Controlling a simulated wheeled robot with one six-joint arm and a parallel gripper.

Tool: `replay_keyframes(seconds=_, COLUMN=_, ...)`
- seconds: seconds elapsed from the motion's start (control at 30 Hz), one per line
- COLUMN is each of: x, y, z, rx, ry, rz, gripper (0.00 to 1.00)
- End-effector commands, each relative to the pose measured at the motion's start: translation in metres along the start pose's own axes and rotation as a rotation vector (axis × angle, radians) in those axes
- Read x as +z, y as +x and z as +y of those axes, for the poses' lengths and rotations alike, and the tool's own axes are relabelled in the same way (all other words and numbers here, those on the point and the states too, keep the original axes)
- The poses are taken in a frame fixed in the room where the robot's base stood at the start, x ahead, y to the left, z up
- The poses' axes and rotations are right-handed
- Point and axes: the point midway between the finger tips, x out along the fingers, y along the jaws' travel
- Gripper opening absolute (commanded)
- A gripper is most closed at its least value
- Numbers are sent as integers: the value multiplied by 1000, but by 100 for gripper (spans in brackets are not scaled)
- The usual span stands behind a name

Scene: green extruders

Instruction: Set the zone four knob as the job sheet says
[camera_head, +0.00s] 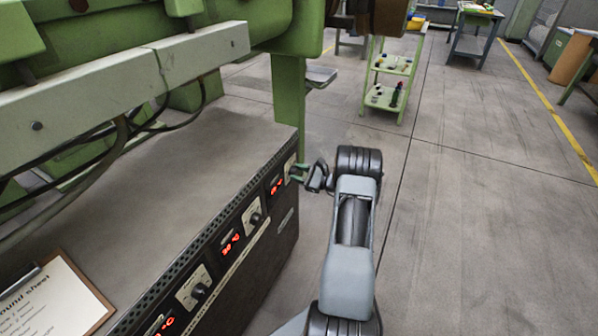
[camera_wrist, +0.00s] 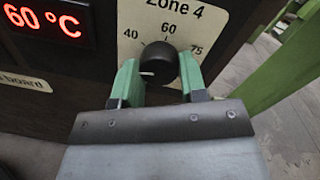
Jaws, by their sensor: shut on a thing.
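The zone four knob (camera_wrist: 158,60) is black and round on a cream plate marked "Zone 4" with 40, 60 and 75 around it. A short white mark shows at its lower left, pointing left, below the 40. The red display (camera_wrist: 45,22) beside it reads 60 °C. My gripper (camera_wrist: 160,76) has its two green fingers shut on the knob, one on each side. In the head view my gripper (camera_head: 301,173) reaches the far end of the cabinet front. The job sheet (camera_head: 52,306) lies on a clipboard at lower left; its lines are too small to read.
The dark cabinet (camera_head: 190,165) carries other knobs (camera_head: 255,218) and red displays (camera_head: 230,241) nearer me. A green machine (camera_head: 130,75) overhangs it. A green trolley (camera_head: 390,98) stands behind. The floor (camera_head: 470,230) to the right is clear.

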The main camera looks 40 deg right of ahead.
Motion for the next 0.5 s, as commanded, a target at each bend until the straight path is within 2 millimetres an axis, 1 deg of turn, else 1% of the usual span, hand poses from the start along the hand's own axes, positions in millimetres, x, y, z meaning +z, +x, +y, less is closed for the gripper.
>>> replay_keyframes(seconds=0.03, x=3, y=0, z=-3, rx=-6, ry=40, rz=-3, gripper=15)
replay_keyframes(seconds=0.5, x=2, y=0, z=-2, rx=-28, ry=486, rz=-29, gripper=15)
